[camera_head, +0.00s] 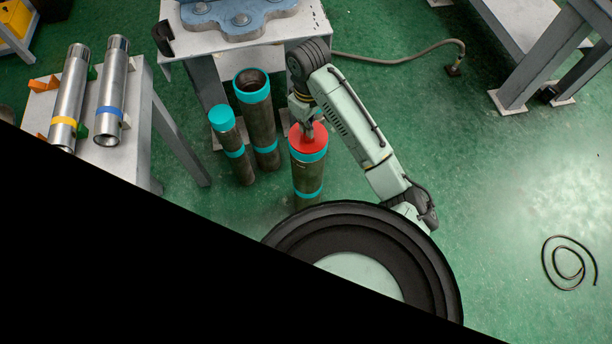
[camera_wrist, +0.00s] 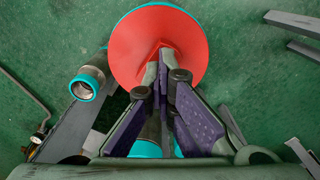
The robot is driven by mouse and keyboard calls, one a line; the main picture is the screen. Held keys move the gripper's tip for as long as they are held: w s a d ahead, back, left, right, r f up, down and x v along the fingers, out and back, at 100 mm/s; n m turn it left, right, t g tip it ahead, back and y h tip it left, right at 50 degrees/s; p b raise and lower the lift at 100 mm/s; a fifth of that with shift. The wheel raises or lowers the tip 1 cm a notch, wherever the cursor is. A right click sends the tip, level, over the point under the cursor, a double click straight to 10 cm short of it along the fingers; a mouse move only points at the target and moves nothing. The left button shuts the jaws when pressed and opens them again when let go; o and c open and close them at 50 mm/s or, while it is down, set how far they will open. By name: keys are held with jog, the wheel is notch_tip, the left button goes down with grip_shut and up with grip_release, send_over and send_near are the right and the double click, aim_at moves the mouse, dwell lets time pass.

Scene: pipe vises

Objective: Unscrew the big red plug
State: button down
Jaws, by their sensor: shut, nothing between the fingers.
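The big red plug (camera_head: 308,141) sits in the top of an upright dark pipe (camera_head: 307,177) with teal bands. In the wrist view the plug (camera_wrist: 185,55) is a wide red disc with a raised, angular centre. My gripper (camera_head: 308,133) is over the plug from above, its fingertips at the plug's centre. In the wrist view the gripper (camera_wrist: 162,62) has its fingertips together and overlapping the raised centre. I cannot tell whether they touch it. The fingers hide part of the plug.
A teal-ringed open pipe (camera_head: 256,110) and a shorter teal-capped pipe (camera_head: 230,140) stand to the left. A table (camera_head: 135,150) holds two metal pipes at far left. A workbench (camera_head: 285,32) stands behind. A hose lies on the green floor at right.

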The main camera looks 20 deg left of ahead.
jog(key=shift+w+d+f, duration=0.1)
jog(key=shift+f, duration=0.05)
dwell(0.3)
jog(key=n+b, duration=0.1)
jog(key=n, duration=0.1)
jog(key=shift+f+n, duration=0.1)
jog(key=shift+n, duration=0.2)
jog(key=n+b, duration=0.2)
jog(key=n, duration=0.3)
jog(key=shift+d, duration=0.1)
jog(key=n+b, duration=0.2)
jog(key=n, duration=0.3)
jog(key=shift+r+n, duration=0.2)
jog(key=shift+n, duration=0.6)
